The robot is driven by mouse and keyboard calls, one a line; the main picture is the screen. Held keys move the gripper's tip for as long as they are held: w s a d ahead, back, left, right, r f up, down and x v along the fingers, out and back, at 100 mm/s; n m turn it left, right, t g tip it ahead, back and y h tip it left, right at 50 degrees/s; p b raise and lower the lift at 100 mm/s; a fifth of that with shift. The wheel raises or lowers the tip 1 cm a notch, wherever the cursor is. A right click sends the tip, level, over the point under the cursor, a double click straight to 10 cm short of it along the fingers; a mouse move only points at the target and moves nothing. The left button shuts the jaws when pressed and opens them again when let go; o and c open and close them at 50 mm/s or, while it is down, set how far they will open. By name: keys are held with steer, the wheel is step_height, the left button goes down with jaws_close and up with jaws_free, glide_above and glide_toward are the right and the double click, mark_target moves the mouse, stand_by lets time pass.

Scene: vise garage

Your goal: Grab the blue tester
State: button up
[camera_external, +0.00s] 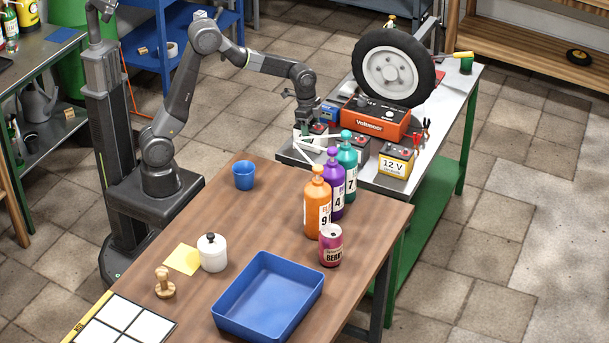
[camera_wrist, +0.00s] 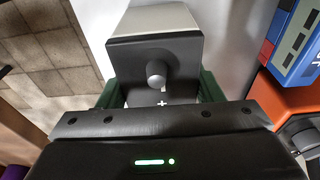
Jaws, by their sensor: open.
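The blue tester (camera_external: 328,113) lies on the metal bench, left of the orange charger. In the wrist view the blue tester (camera_wrist: 296,45) is cut off at the upper right edge. My gripper (camera_external: 308,131) is low over the near left corner of the metal bench, to the left of the tester and apart from it. In the wrist view its green-sided fingers (camera_wrist: 162,95) are open, with a dark block (camera_wrist: 155,65) showing between them. The block has a round post and a plus mark. I cannot tell whether the fingers touch it.
The orange charger (camera_external: 375,120) stands right of the tester, with a wheel (camera_external: 391,68) behind. A 12 V battery (camera_external: 396,160) sits at the metal bench's front. Several bottles, including a teal one (camera_external: 347,158), stand close by on the wooden table (camera_external: 215,215).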

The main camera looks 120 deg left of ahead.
step_height(320, 180, up, 18)
steer(key=s+a+n+t, duration=0.8)
steer(key=n, duration=1)
steer(key=s+a+n+t, duration=0.7)
steer(key=a+n+t, duration=0.1)
steer(key=n, duration=1)
glide_toward(338, 111)
steer(key=w, duration=0.5)
steer(key=shift+f+b, duration=0.15)
steer(key=shift+b, duration=0.2)
steer(key=shift+s, duration=0.1)
steer(key=c, duration=1.2)
